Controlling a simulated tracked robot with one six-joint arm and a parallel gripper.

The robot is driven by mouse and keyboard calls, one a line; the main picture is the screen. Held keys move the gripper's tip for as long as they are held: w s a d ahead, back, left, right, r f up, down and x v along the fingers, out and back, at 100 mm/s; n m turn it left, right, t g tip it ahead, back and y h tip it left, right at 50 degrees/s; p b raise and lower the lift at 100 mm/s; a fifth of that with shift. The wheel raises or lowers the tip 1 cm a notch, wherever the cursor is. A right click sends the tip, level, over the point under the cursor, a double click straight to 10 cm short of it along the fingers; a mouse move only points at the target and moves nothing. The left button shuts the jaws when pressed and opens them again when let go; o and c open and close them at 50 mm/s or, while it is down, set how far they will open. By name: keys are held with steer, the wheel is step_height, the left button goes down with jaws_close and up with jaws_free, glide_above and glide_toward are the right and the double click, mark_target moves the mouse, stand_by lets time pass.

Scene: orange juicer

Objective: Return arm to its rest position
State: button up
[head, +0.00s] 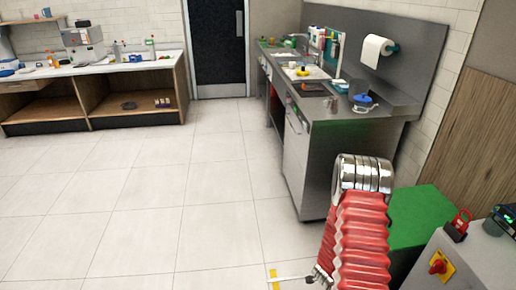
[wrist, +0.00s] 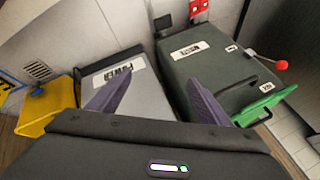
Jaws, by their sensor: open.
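My gripper (wrist: 158,82) shows in the wrist view with its two purple-grey fingers spread wide apart. Nothing is held between them. Beyond the fingers are a light grey box (wrist: 150,97) with a power label and a dark grey-green box (wrist: 210,62) with white labels. I cannot tell the exact gap between the fingertips and these boxes. My gripper does not show in the head view.
In the wrist view, a yellow box (wrist: 47,112) is at left, and a red-knobbed lever (wrist: 281,65) and green flap (wrist: 262,104) are at right. In the head view, a steel sink counter (head: 315,150) stands at right. Open tiled floor (head: 150,200) lies left of it.

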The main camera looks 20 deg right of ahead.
steer(key=w+a+r+n+y, duration=0.25)
steer(key=a+r+n, duration=0.35)
steer(key=a+r, duration=0.35)
steer(key=w+a+r+n+y, duration=0.2)
steer(key=a+r+n+y, duration=0.2)
steer(key=a+r+n, duration=0.45)
steer(key=s+a+r+n+t, duration=0.1)
steer(key=s+a+r+n, duration=0.2)
steer(key=r, duration=0.7)
steer(key=s+a+r+n+t, duration=0.1)
steer(key=s+a+r+n, duration=0.2)
steer(key=s+a+r, duration=0.3)
steer(key=s+a+r+n+t, duration=0.1)
steer(key=s+a+r+n, duration=0.3)
steer(key=r, duration=1.1)
steer(key=shift+s+a+r+t, duration=0.2)
steer(key=shift+s+a+t, duration=0.2)
steer(key=shift+s+a, duration=0.5)
steer(key=shift+s+d, duration=0.15)
steer(key=shift+s, duration=0.05)
steer(key=shift+c, duration=0.5)
